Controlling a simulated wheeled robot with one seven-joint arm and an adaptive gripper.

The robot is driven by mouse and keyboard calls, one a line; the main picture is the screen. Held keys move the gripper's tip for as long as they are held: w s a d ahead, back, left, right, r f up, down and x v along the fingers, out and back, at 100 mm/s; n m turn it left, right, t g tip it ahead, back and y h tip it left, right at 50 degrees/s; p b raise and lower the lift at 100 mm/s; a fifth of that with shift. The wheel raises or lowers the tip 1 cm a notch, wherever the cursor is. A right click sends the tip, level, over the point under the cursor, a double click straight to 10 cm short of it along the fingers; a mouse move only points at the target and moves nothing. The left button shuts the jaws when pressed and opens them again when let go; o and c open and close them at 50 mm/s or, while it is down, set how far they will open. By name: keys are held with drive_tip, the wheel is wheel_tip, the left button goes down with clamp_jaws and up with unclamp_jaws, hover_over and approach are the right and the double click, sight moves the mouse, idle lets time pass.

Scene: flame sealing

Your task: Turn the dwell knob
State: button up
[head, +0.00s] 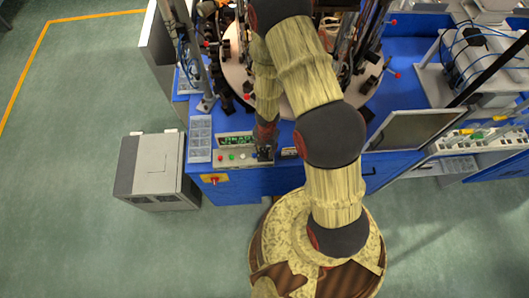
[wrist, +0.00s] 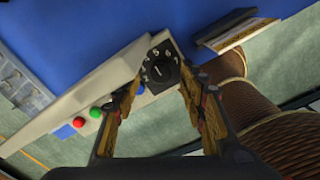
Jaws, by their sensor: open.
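The dwell knob (wrist: 159,71) is a round black dial with a pale pointer line and white numbers around it. In the wrist view it sits at the end of a pale control panel (wrist: 92,88). My gripper (wrist: 157,92) is open, with one finger to the left of the dial and one to the right. I cannot tell whether either finger touches it. In the head view my gripper (head: 264,152) is over the right end of the panel (head: 225,160), and the knob is hard to make out there.
Green (wrist: 95,112) and red (wrist: 79,122) buttons sit on the panel left of the knob. A green display (head: 236,140) stands behind the panel. A blue machine table (head: 240,185) carries the panel. A grey cabinet (head: 150,170) stands to the left, with open floor beyond.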

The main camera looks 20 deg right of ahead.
sight(265, 153)
drive_tip(key=shift+f+b, duration=0.45)
drive_tip(key=shift+f, duration=0.8)
drive_tip(key=shift+c, duration=0.9)
drive_tip(key=shift+s, duration=0.1)
clamp_jaws()
